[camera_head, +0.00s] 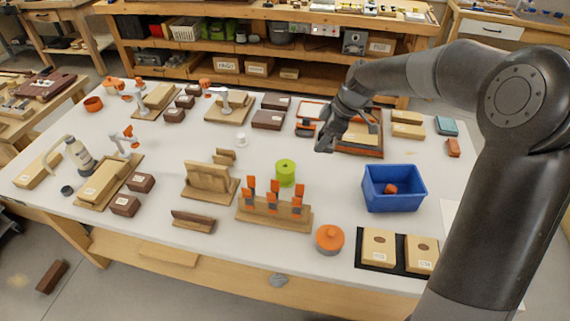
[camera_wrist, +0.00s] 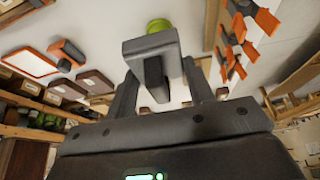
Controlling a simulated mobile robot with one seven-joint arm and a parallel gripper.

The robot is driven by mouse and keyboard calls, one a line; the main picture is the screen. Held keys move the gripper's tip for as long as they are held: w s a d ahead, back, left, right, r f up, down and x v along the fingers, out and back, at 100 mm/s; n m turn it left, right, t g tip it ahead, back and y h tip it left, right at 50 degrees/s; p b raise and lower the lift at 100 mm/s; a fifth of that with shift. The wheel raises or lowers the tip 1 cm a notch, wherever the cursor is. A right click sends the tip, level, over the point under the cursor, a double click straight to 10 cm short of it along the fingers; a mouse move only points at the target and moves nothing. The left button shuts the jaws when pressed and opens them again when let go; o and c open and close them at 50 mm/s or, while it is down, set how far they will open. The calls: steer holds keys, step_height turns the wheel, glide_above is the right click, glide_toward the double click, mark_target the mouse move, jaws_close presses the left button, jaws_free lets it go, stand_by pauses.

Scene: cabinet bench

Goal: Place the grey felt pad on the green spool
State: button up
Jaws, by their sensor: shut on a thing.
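The green spool (camera_head: 285,173) stands upright near the middle of the white bench top. Its green top also shows in the wrist view (camera_wrist: 158,25), just beyond the fingers. My gripper (camera_head: 325,144) is above the bench, behind and to the right of the spool in the head view. In the wrist view my gripper (camera_wrist: 158,85) is shut on a grey flat-faced piece (camera_wrist: 150,44), which appears to be the grey felt pad. The pad is apart from the spool as far as I can tell. In the head view the pad cannot be made out at the dark fingers.
A wooden rack with orange-handled tools (camera_head: 273,213) stands just in front of the spool. A slotted wooden stand (camera_head: 208,183) is to its left. A blue bin (camera_head: 394,188) is to the right. An orange-framed tray (camera_head: 362,151) lies beside my gripper. Bare bench surrounds the spool's left and back.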

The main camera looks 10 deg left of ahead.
glide_above(279, 165)
steer(key=d, duration=0.1)
step_height(279, 165, down, 7)
steer(key=shift+d+r, duration=0.1)
steer(key=shift+d, duration=0.05)
steer(key=shift+f, duration=2)
steer(key=shift+f, duration=0.1)
steer(key=o, duration=1)
steer(key=shift+c, duration=0.2)
